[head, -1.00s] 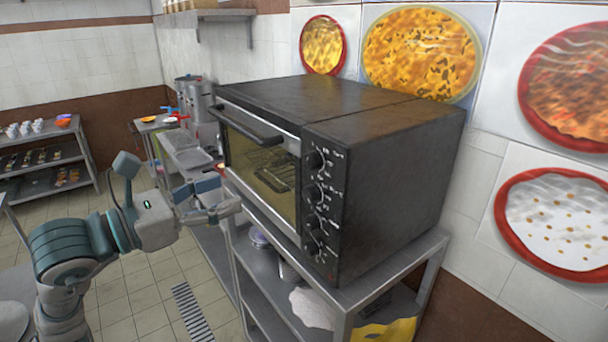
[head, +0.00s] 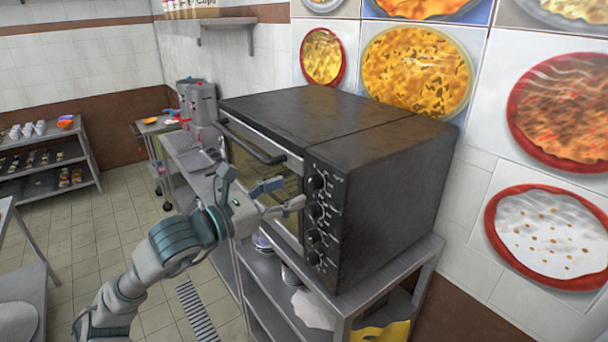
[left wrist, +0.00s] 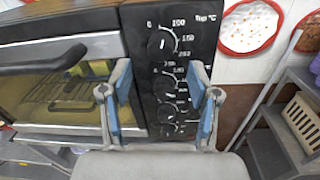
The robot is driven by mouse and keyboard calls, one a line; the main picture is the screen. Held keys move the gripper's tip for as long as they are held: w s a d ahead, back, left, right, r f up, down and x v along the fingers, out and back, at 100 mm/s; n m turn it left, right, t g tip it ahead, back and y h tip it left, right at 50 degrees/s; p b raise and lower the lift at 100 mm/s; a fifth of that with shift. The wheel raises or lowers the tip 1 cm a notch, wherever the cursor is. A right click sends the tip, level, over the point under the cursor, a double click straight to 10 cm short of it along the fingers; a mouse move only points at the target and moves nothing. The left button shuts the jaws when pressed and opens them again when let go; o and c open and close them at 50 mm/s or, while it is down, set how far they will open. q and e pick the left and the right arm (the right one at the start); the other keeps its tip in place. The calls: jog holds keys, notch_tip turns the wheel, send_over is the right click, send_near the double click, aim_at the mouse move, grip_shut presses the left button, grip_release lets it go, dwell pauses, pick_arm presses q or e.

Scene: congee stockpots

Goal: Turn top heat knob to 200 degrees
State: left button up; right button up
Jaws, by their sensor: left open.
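The black oven (head: 385,170) stands on a metal shelf unit, with a column of several knobs down its front panel. The top heat knob (head: 316,182) is the highest one; in the left wrist view the top heat knob (left wrist: 161,43) sits under a "Top °C" scale, its pale pointer line tilted. My left gripper (head: 292,193) is open and empty in front of the oven's front, near the upper knobs. In the left wrist view its fingers (left wrist: 160,88) stand apart on either side of the knob column, below the top knob. My right gripper is not in view.
The oven door handle (head: 250,142) juts out to the left of the knobs. The metal shelf unit (head: 345,308) below holds several items. Tiled wall with food pictures is behind. The floor (head: 100,230) at left is open.

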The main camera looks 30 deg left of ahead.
aim_at(309, 183)
pick_arm(q)
jog(key=p+x, duration=0.1)
jog(key=x, duration=0.3)
jog(key=shift+w+d+r+p, duration=0.15)
jog(key=shift+w+p, duration=0.15)
jog(key=shift+p, duration=0.1)
jog(key=shift+w+d, duration=0.15)
jog(key=shift+w, duration=0.35)
jog(key=c, duration=1.2)
jog(key=shift+o, duration=0.2)
